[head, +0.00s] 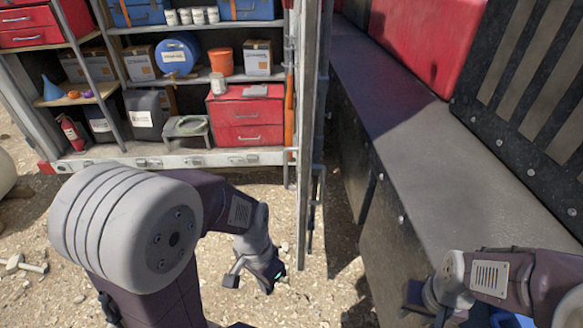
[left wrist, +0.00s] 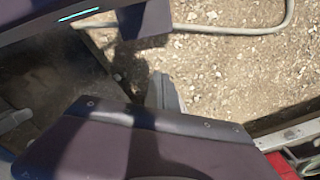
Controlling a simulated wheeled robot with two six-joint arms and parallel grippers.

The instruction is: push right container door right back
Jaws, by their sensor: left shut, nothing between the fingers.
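The right container door (head: 308,110) stands open in the head view, seen almost edge-on as a tall, narrow grey panel that swings out toward me from the right side of the container. My left gripper (head: 258,276) is low over the gravel, just left of the door's lower end. It looks shut and empty, and a gap of gravel seems to show between it and the door. I cannot tell whether it touches anything. My right arm reaches in at the lower right; the dark end of its gripper (head: 414,294) is partly visible and its fingers are unclear.
The open container (head: 180,158) holds shelves with toolboxes, boxes, a bucket and a red drawer cabinet (head: 245,118). A long dark tank or machine side (head: 400,110) runs close on the door's right. Gravel ground lies between.

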